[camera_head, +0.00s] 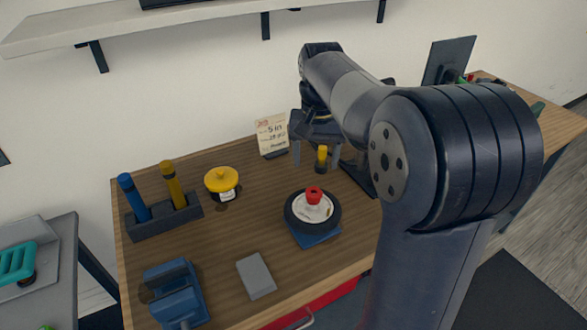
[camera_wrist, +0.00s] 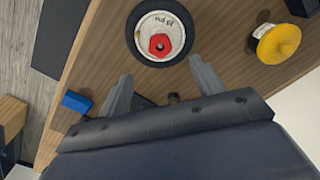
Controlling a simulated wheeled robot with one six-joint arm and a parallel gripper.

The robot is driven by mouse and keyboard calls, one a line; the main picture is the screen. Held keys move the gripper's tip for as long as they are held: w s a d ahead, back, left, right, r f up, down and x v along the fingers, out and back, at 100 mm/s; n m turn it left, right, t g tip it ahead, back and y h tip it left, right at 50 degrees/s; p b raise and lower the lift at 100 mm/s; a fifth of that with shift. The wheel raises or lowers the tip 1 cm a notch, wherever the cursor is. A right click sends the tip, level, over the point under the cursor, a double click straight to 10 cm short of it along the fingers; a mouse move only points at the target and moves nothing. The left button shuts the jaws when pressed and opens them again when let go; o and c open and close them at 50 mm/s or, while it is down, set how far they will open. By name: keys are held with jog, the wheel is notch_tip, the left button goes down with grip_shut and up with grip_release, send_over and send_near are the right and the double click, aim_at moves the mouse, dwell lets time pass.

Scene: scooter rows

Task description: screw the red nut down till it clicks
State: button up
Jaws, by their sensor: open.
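The red nut (camera_head: 314,194) sits at the middle of the white hub of a small black-tyred wheel (camera_head: 291,217). The wheel lies flat on a blue base (camera_head: 314,238) on the wooden bench. In the wrist view the red nut (camera_wrist: 159,44) is a hexagon with a dark centre, beyond the fingertips. My gripper (camera_head: 316,158) is open, behind and above the wheel, apart from the nut. Its two spread fingers also show in the wrist view (camera_wrist: 162,72). How far down the nut sits cannot be told.
A yellow-lidded jar (camera_head: 222,182) and a rack with blue and yellow handles (camera_head: 150,222) stand left of the wheel. A grey block (camera_head: 256,275) and blue vise (camera_head: 174,292) are in front. A note card (camera_head: 272,133) and a yellow-topped item (camera_head: 321,157) are behind.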

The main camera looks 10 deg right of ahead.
aim_at(314, 195)
notch_tip(314, 195, down, 11)
jog(key=shift+r, duration=0.2)
dwell(0.3)
jog(key=c, duration=1)
jog(key=m+p, duration=0.1)
jog(key=m, duration=0.5)
jog(key=shift+p, duration=0.3)
jog(key=shift+c, duration=0.3)
jog(key=m, duration=0.5)
jog(key=shift+p, duration=0.4)
jog(key=m, duration=0.6)
jog(key=shift+p, duration=0.3)
jog(key=m, duration=0.4)
jog(key=shift+m, duration=0.4)
